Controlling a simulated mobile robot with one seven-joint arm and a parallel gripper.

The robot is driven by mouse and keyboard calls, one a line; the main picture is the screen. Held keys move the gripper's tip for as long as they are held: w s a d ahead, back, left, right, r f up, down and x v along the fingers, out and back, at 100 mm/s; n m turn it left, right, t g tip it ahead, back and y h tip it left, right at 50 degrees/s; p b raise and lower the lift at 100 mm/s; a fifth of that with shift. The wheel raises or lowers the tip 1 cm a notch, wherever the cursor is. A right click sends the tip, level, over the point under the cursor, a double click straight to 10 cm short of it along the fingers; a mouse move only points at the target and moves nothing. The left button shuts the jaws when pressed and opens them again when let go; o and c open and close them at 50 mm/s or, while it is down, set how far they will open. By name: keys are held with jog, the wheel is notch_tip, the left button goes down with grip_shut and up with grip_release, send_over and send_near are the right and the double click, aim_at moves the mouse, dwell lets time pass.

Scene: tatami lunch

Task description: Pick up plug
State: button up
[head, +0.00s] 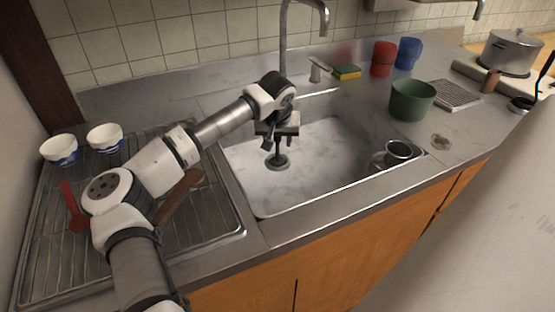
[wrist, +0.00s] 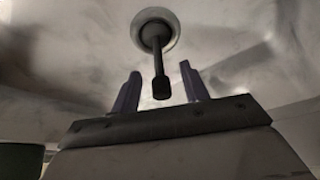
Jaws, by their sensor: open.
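The plug (head: 277,163) is a dark round piece at the bottom of the sink, at the left part of the basin in the head view. In the wrist view the plug (wrist: 158,47) shows a dark stem rising from a round base with a pale ring around it. My gripper (head: 277,143) is above the plug, pointing down into the sink. In the wrist view my gripper (wrist: 160,72) is open, and the stem's end appears between the two fingers, apart from both. I cannot tell the exact height gap.
The sink basin (head: 330,185) has steep walls around my gripper. A metal cup (head: 398,150) is at its right end. The faucet (head: 284,45) stands behind. A green bowl (head: 411,100) is on the counter to the right. White bowls (head: 104,138) sit on the left drainer.

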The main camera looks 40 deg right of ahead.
jog(key=shift+x, duration=1.05)
grip_shut()
jog(key=shift+r, duration=0.1)
